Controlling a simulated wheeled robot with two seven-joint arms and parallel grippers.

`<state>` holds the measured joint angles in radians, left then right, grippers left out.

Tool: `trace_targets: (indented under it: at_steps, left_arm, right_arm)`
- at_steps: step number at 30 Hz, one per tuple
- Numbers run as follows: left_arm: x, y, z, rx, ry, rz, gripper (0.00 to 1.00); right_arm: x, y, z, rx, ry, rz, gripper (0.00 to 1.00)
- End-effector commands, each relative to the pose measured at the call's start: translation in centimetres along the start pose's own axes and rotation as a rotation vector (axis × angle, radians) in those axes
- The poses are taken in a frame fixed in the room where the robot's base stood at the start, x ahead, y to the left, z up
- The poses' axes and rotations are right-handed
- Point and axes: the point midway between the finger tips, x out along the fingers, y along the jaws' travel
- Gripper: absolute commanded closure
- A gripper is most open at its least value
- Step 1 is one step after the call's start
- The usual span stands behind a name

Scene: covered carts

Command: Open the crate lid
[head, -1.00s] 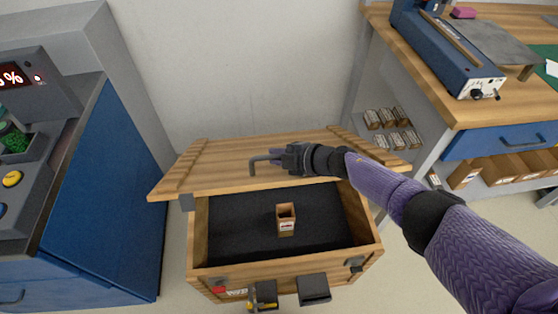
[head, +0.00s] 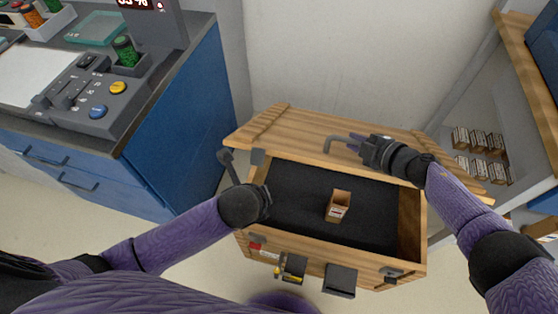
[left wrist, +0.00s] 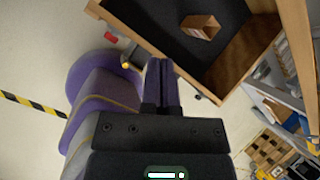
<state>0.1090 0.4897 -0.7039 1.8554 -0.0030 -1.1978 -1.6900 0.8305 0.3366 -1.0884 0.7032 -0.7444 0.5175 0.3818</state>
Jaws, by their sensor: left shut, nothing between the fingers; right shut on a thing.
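The wooden crate (head: 345,252) stands on the floor with its dark-lined inside showing. Its lid (head: 295,122) is raised and slants at the crate's back. My right gripper (head: 350,143) is shut on the grey handle (head: 329,146) at the lid; the exact contact is small. My left gripper is beside the crate's front left side, mostly hidden behind its black wrist in the head view. In the left wrist view its fingers (left wrist: 160,72) are together and empty, close to the crate's wall (left wrist: 160,38). A small open box (head: 338,207) stands inside the crate.
A blue cabinet (head: 185,125) with a control panel (head: 95,95) stands to the left. A shelf with small boxes (head: 478,140) and a wooden bench top (head: 527,75) are at the right. A wall is close behind.

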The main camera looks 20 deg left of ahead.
Motion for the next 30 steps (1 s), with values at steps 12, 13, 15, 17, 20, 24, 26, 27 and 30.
trace_targets:
  at_steps: [12,13,15,17,20,24,26,27,30]
  left_arm:
    - [-5.6,-3.8,1.5,0.622,-0.081,-0.049,1.0]
    - [-5.0,-3.8,1.6,0.62,-0.081,-0.05,1.0]
    - [-3.5,-3.9,1.7,0.618,-0.081,-0.049,1.0]
    - [-2.1,-4.0,1.7,0.618,-0.08,-0.049,1.0]
    - [0.1,-4.2,1.9,0.618,-0.08,-0.049,1.0]
    - [3.0,-4.4,2.0,0.616,-0.08,-0.05,1.0]
    - [2.2,-5.2,3.1,0.615,-0.086,-0.056,1.0]
    - [1.9,-5.5,3.6,0.615,-0.086,-0.056,1.0]
    - [1.4,-6.1,4.5,0.615,-0.085,-0.055,1.0]
  right_arm:
    - [0.0,0.0,0.0,0.0,-0.001,0.001,1.0]
    - [0.0,0.0,0.0,0.0,-0.001,0.001,1.0]
    - [0.0,0.0,0.0,0.0,0.0,0.001,1.0]
    - [0.0,0.0,0.0,0.0,0.0,0.001,1.0]
    - [0.0,0.0,0.0,0.0,0.0,0.001,1.0]
    - [0.0,0.0,0.0,0.0,0.0,0.001,1.0]
    - [0.0,0.0,0.0,0.0,0.0,0.001,1.0]
    - [0.0,0.0,0.0,0.0,0.0,0.001,1.0]
    - [0.0,0.0,0.0,0.0,0.0,0.001,1.0]
